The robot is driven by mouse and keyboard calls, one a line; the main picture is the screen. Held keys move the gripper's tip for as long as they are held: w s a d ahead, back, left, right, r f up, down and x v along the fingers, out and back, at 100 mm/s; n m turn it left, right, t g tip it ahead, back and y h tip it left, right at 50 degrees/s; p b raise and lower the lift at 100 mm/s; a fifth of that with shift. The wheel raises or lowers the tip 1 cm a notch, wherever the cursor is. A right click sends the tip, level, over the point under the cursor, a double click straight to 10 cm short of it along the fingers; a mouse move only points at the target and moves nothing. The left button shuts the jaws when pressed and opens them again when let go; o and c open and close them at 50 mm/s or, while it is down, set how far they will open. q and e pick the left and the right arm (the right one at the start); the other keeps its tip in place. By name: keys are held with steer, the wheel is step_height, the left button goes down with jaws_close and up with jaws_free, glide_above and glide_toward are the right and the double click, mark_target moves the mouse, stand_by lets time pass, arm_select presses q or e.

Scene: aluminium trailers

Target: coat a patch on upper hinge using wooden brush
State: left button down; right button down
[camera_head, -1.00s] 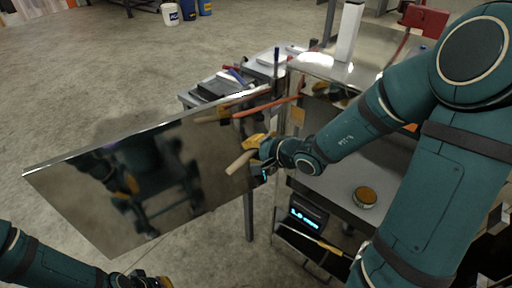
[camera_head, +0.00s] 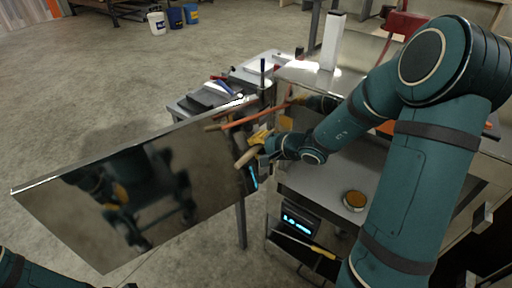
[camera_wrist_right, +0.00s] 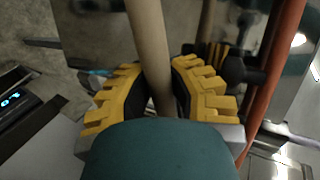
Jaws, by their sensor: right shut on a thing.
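My right gripper (camera_head: 264,142) is shut on the wooden brush and holds it beside the right end of the mirror-like door panel (camera_head: 60,205). The brush's pale round handle (camera_head: 244,160) sticks out toward the lower left. In the right wrist view the handle (camera_wrist_right: 148,40) runs up between the yellow finger pads (camera_wrist_right: 160,95); its bristle end is hidden. The upper hinge cannot be made out near the panel's right edge. A round tin with amber contents (camera_head: 354,200) sits on the metal shelf. My left arm shows at the lower left, its gripper out of frame.
An orange-red rod (camera_wrist_right: 272,85) runs close beside the right gripper. A small table (camera_head: 190,108) with dark items stands behind the panel. A lit-display device (camera_head: 296,220) and a yellow-handled tool (camera_head: 322,251) sit below the shelf. Open floor lies left.

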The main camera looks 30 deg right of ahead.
steer(key=shift+w+d, duration=0.2)
steer(key=shift+d, duration=0.3)
steer(key=shift+w+d, duration=0.2)
steer(key=shift+d, duration=0.25)
stand_by(0.6)
steer(key=shift+s, duration=0.1)
steer(key=s, duration=0.1)
steer(key=s+d+b, duration=0.1)
steer(key=s, duration=0.1)
steer(key=shift+s+d, duration=0.15)
steer(key=shift+s, duration=0.15)
steer(key=shift+w+a, duration=0.25)
steer(key=shift+w, duration=0.4)
steer(key=shift+w+a, duration=0.2)
steer(key=shift+w, duration=0.4)
steer(key=shift+w+a, duration=0.25)
steer(key=shift+w, duration=0.4)
